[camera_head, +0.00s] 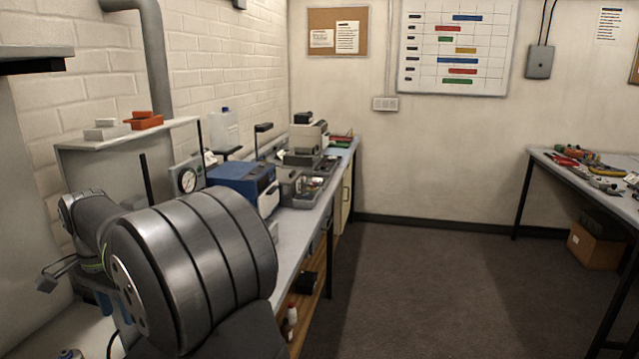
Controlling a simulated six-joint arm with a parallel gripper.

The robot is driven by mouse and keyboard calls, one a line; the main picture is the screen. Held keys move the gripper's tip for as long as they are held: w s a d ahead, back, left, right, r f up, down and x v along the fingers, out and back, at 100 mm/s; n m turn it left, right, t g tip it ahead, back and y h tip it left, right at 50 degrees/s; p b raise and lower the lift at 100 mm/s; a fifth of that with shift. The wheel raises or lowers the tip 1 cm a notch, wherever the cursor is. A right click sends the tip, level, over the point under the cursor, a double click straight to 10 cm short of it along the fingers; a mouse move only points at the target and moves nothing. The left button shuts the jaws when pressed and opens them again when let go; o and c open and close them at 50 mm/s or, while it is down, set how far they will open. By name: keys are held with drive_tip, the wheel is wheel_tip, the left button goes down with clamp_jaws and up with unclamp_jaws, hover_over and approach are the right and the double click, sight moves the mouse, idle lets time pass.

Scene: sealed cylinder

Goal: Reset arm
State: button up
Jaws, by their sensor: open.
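My gripper (114,309) is at the lower left, below my wrist and partly hidden behind my large dark grey arm joint. Its two blue fingers point down and stand apart, with nothing seen between them. They are above a pale surface (88,336) at the bottom left. My arm (190,265) is bent, and its big ridged joint fills the lower left foreground. I cannot make out a separate sealed cylinder.
A workbench (300,225) along the left wall carries a blue machine (243,180), a round gauge (187,181) and grey trays. A shelf (125,137) holds red and white blocks. Another bench (575,163) with tools stands at right. The floor (440,285) between is clear.

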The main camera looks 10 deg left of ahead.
wheel_tip(320, 180, down, 15)
drive_tip(key=shift+r, duration=0.1)
drive_tip(key=n, duration=0.5)
drive_tip(key=shift+r, duration=0.1)
drive_tip(key=n, duration=0.4)
drive_tip(key=shift+n, duration=0.4)
drive_tip(key=n, duration=0.4)
drive_tip(key=shift+n, duration=2.6)
drive_tip(key=m, duration=0.4)
drive_tip(key=shift+m, duration=0.3)
drive_tip(key=m, duration=0.5)
